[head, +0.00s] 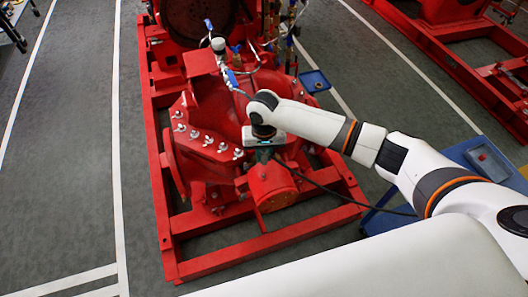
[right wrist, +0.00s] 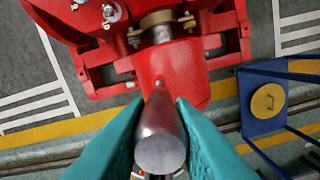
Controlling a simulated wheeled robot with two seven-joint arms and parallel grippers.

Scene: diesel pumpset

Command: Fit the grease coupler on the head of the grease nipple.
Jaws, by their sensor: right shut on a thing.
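My right gripper (head: 264,156) is over the red bearing housing (head: 272,190) of the pump. In the right wrist view its two teal fingers (right wrist: 162,140) are shut on the grease coupler (right wrist: 160,138), a grey metal cylinder. The coupler's far, narrower end points at the red housing (right wrist: 180,70). A small pale tip (right wrist: 158,83) shows just beyond that end, perhaps the grease nipple; I cannot tell whether the two touch. A black hose (head: 340,192) trails right from the gripper. My left gripper is not in view.
The red pump casing (head: 215,125) with several bolts stands beside my right gripper, on a red base frame (head: 225,265). A blue cart (head: 455,153) with a tray stands at the right. Grey floor lies open at the left.

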